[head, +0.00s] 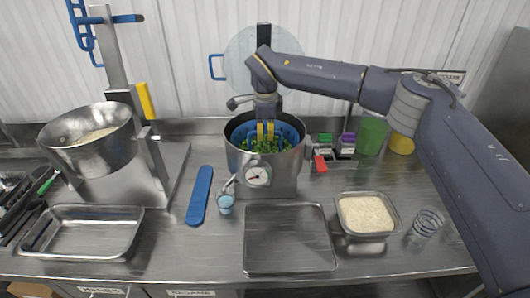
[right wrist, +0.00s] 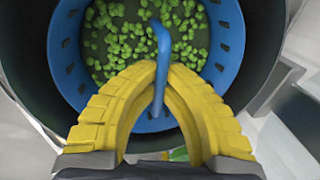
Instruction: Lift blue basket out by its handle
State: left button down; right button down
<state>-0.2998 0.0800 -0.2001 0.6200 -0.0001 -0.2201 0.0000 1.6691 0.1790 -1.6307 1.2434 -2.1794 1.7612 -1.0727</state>
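The blue basket (head: 293,133) sits inside the round metal pot (head: 240,165), with green pieces in it. In the right wrist view the basket wall (right wrist: 232,40) rings the green pieces, and its blue handle (right wrist: 161,45) stands up in the middle. My right gripper (head: 265,138) reaches down into the pot from above. Its yellow fingers close together on the handle from both sides in the right wrist view (right wrist: 158,68). The lower part of the basket is hidden by the pot. My left gripper is not in view.
A gauge (head: 258,175) and a small tap with a light-blue cup (head: 225,204) are at the pot's front. An empty tray (head: 288,240), a rice pan (head: 366,214) and a glass (head: 427,224) stand in front. A round lid (head: 240,60) stands behind.

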jog(key=shift+r, duration=0.25)
dwell(0.4)
notch_tip(320, 180, up, 16)
jog(key=shift+r, duration=0.15)
dwell(1.3)
